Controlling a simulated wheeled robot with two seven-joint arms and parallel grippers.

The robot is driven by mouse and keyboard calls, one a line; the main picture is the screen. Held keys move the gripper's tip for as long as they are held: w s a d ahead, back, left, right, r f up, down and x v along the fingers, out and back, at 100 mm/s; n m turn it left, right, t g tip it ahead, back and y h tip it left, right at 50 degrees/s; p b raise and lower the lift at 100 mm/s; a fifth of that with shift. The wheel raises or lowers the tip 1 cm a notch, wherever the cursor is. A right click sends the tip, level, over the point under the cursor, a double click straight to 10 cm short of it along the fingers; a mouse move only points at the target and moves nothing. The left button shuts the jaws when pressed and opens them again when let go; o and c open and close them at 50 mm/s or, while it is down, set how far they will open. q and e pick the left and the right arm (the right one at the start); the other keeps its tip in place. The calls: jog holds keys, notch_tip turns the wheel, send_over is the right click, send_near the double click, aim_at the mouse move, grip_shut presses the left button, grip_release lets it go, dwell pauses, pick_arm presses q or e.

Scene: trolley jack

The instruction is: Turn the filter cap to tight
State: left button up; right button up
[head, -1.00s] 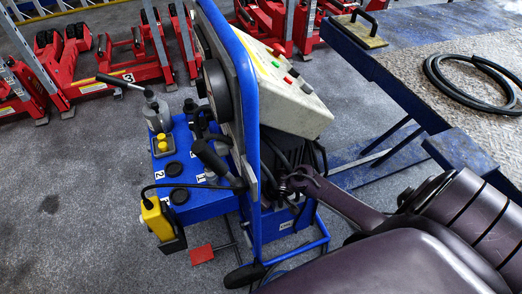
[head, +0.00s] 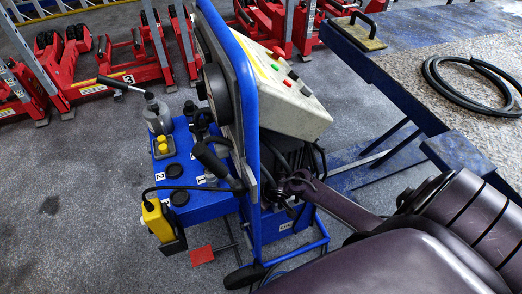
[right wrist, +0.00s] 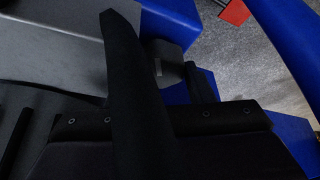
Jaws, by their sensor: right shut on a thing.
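My right gripper (head: 284,186) reaches in from the right behind the blue upright frame of the trolley unit, low under the sloped control box; its tips are hard to make out there. In the right wrist view a long dark finger (right wrist: 135,85) crosses the middle, with a small dark grey block-shaped part (right wrist: 166,62) against it and a shorter black finger-like piece (right wrist: 201,84) on the other side. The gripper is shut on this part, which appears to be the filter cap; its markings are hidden. My left gripper is not in view.
The blue tank (head: 210,205) carries black round caps, a yellow button box (head: 162,147) and a black lever (head: 214,162). A yellow pendant (head: 157,220) hangs at its side. The sloped control box (head: 290,95) and cables (head: 320,155) crowd my wrist. A workbench (head: 450,75) stands right.

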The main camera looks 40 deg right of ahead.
jog(key=m+p, duration=0.1)
jog(key=m, duration=0.1)
jog(key=m+h+p, duration=0.1)
jog(key=m+p, duration=0.1)
jog(key=shift+a+r+h, duration=0.1)
jog(key=shift+r+h, duration=0.05)
jog(key=shift+h, duration=0.15)
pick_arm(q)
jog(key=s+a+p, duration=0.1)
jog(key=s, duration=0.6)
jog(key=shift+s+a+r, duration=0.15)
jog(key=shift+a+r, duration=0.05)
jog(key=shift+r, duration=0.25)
pick_arm(e)
jog(key=shift+m, duration=0.8)
jog(key=shift+h, duration=0.3)
jog(key=o, duration=1)
jog(key=shift+c, duration=0.2)
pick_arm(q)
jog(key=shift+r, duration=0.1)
